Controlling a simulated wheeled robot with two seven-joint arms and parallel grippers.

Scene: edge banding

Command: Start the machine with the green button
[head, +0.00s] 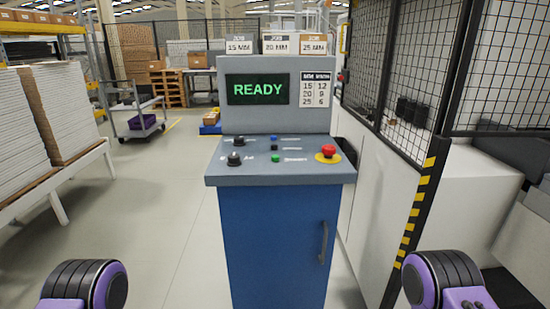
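The control console (281,168) stands straight ahead, a grey sloped panel on a blue cabinet. The small green button (275,158) is on the panel's lower middle. A blue button (274,147) and another small dark button lie above it. A red mushroom button (328,151) on a yellow disc is at the right. Two black knobs (234,158) are at the left. The screen (258,89) reads READY in green. Purple and black parts of my two arms show at the bottom left and bottom right corners. Neither gripper's fingers are visible, and nothing of mine touches the console.
A mesh fence (408,60) with a yellow-black striped post (418,205) and white machine housing stand to the right. A rack of white boards (60,115) is at the left. A cart (138,115) stands behind. The floor left of the console is clear.

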